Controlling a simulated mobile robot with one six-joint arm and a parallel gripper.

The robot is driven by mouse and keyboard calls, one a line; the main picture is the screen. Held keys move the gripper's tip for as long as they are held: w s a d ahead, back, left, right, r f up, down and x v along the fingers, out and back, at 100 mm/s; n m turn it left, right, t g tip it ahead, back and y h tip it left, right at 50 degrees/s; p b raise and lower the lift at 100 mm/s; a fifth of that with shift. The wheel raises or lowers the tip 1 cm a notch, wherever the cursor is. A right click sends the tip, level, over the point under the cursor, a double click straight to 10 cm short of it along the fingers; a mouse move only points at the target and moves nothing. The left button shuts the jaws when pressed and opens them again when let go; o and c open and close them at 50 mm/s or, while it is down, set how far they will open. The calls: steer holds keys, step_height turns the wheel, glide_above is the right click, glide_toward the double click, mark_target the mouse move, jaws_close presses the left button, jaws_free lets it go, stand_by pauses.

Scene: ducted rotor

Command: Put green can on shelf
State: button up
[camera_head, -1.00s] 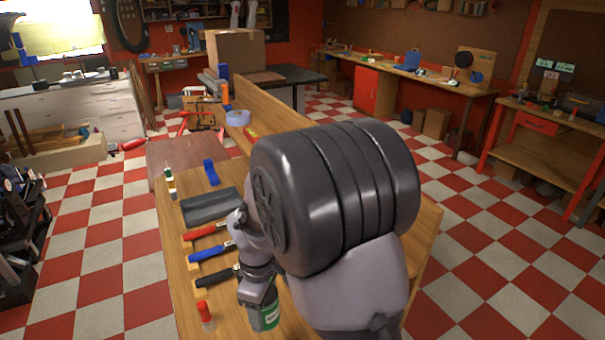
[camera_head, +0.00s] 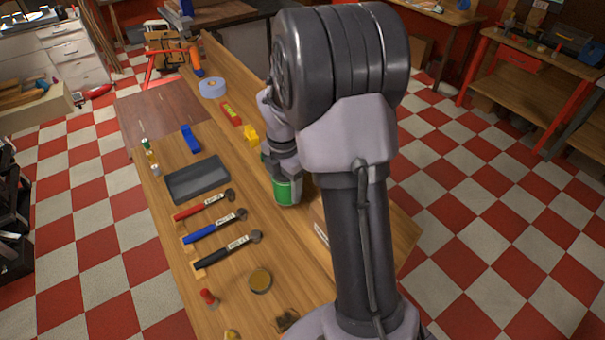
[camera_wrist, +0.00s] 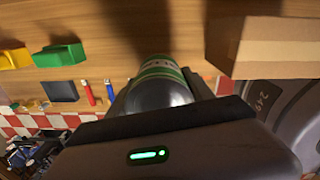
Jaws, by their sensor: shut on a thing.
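The green can (camera_head: 286,192) is upright in my gripper (camera_head: 285,170), over the right part of the workbench (camera_head: 222,282). In the wrist view the can (camera_wrist: 160,72) sits between the dark fingers, with its green label and rounded dark end showing. A raised wooden shelf (camera_head: 262,168) runs along the bench's right side, and the can is beside or over it. I cannot tell whether the can touches the wood. My arm hides part of the shelf.
A cardboard box (camera_head: 318,225) stands close to the can's right; it also shows in the wrist view (camera_wrist: 270,48). Several hammers (camera_head: 215,228) and a grey tray (camera_head: 198,180) lie left.

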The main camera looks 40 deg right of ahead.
steer(key=d, duration=0.2)
steer(key=w+d, duration=0.1)
steer(key=d, duration=0.1)
steer(key=w+d+p, duration=0.1)
steer(key=d, duration=0.2)
steer(key=shift+w+f, duration=0.1)
steer(key=shift+f, duration=0.2)
steer(key=f, duration=0.3)
steer(key=shift+w+d+f+p, duration=0.15)
steer(key=shift+w+f+p, duration=0.1)
steer(key=shift+f+p, duration=0.1)
steer(key=shift+s, duration=0.15)
steer(key=shift+f, duration=0.15)
steer(key=o, duration=1.7)
